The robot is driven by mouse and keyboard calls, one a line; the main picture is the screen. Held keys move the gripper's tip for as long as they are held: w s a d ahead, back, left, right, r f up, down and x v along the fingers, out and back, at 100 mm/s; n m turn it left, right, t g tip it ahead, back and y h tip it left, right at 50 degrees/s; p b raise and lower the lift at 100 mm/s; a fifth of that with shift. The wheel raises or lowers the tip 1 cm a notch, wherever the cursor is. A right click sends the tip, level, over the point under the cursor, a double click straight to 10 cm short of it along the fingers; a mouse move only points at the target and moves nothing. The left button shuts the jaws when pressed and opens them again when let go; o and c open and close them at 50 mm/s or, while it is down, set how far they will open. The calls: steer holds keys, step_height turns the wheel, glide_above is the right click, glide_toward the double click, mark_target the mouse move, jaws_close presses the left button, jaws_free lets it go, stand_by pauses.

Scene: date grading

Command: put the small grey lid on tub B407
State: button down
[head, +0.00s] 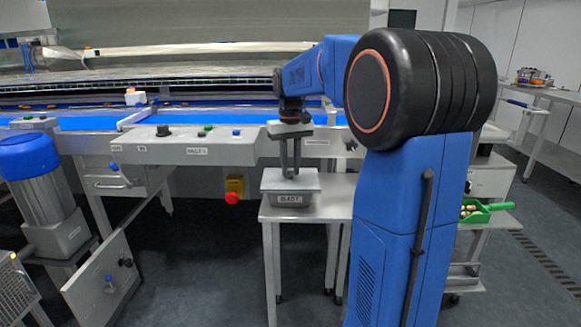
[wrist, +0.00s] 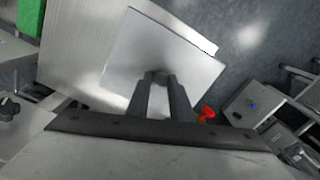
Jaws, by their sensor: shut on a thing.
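The small grey lid (head: 291,180) is a flat, light grey square plate over tub B407 (head: 289,199) in the head view. The tub is a small grey box whose front label reads B407, on a small metal side table. My gripper (head: 290,170) points down and is shut on the middle of the lid. The lid appears to lie on or just above the tub's rim; I cannot tell whether they touch. In the wrist view the lid (wrist: 165,60) spreads beyond my fingertips (wrist: 158,76) and hides the tub.
The metal side table (head: 325,208) has bare room right of the tub. Behind it runs a conveyor with a control panel (head: 185,150). A red emergency stop knob (head: 232,198) sticks out left of the table. A green scoop (head: 483,210) lies at the right.

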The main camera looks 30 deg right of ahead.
steer(key=shift+f, duration=0.6)
stand_by(0.8)
steer(key=c, duration=1.1)
jaws_free()
steer(key=shift+r, duration=3.5)
steer(key=s+a+f+n+t, duration=0.1)
steer(key=s+a+f, duration=0.1)
steer(key=s+a, duration=0.45)
steer(key=s+a+f+t, duration=0.15)
steer(key=s+a, duration=0.25)
steer(key=s, duration=0.5)
steer(key=s+a+f, duration=0.1)
steer(key=s+f, duration=0.3)
steer(key=s, duration=0.1)
steer(key=s+a+f+n+t, duration=0.1)
steer(key=s+a+f, duration=0.1)
steer(key=s+f, duration=0.2)
steer(key=s+a+f+t, duration=0.1)
steer(key=s+a+f, duration=0.1)
steer(key=s+f, duration=0.2)
steer(key=shift+s+a+f, duration=0.15)
steer(key=shift+s+f, duration=0.1)
steer(key=shift+s, duration=0.6)
